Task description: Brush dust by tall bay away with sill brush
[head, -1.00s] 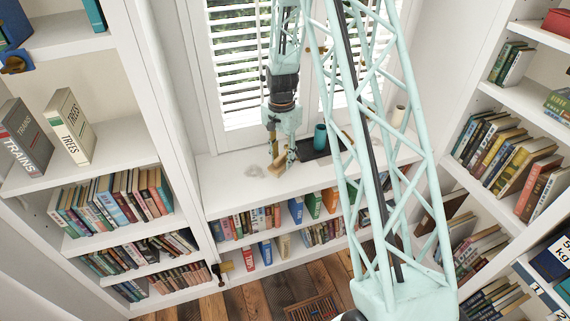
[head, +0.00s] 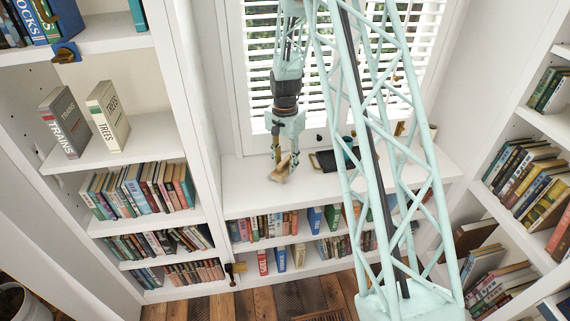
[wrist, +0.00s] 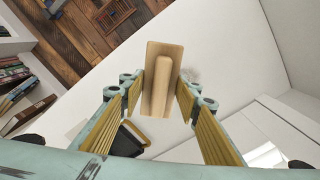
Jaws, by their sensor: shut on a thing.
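My gripper (head: 284,158) is low over the white window sill (head: 240,190), shut on the sill brush (head: 281,173). The brush has a pale wooden block and a raised grip. In the wrist view the brush (wrist: 160,65) sits between the two yellow-padded fingers (wrist: 160,95); its underside is hidden. A faint grey dust patch (wrist: 192,75) shows on the white surface just right of the brush in the wrist view. In the head view I cannot make out the dust; the brush and gripper cover that area. I cannot tell whether the brush touches the sill.
A dark tray (head: 326,160) lies on the sill right of my gripper. A teal cup (head: 347,143) stands near it, partly behind my arm. A tall bookcase (head: 185,120) rises at the sill's left end. Shutters (head: 257,70) stand behind. The sill left of the brush is clear.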

